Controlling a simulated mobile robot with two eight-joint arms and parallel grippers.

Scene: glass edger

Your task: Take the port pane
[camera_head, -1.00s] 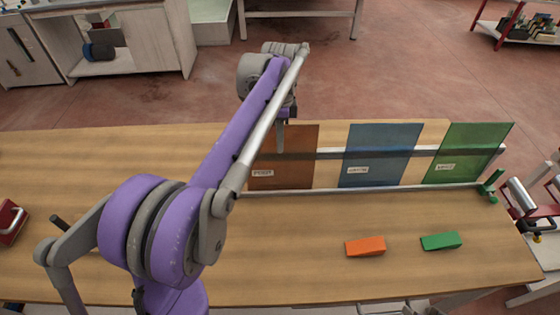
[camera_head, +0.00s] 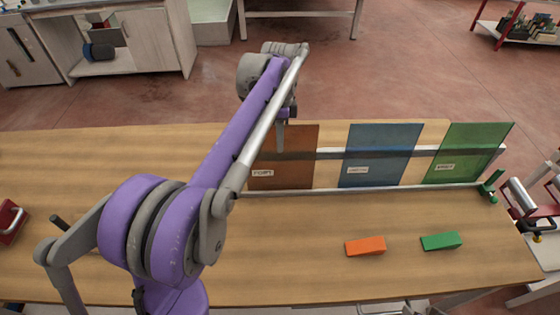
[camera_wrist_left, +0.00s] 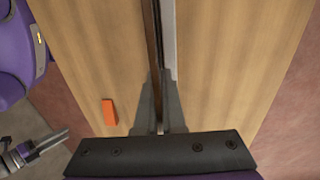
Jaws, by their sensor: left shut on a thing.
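The brown see-through pane (camera_head: 290,165) stands upright at the left of a row of panes, with a small label too blurred to read surely. My left gripper (camera_head: 281,137) is over its top edge, partly hidden by my own arm. In the left wrist view the left gripper (camera_wrist_left: 160,118) is shut on the pane, whose thin brown edge (camera_wrist_left: 152,45) runs up between the fingers. My right gripper (camera_wrist_left: 52,143) shows small at lower left in the left wrist view, off the table edge; its jaw gap is unclear.
A blue pane (camera_head: 380,158) and a green pane (camera_head: 467,155) stand to the right on the pale rail (camera_head: 330,190). An orange block (camera_head: 365,246) and a green block (camera_head: 441,241) lie in front. The table (camera_head: 290,265) is clear between them and the rail.

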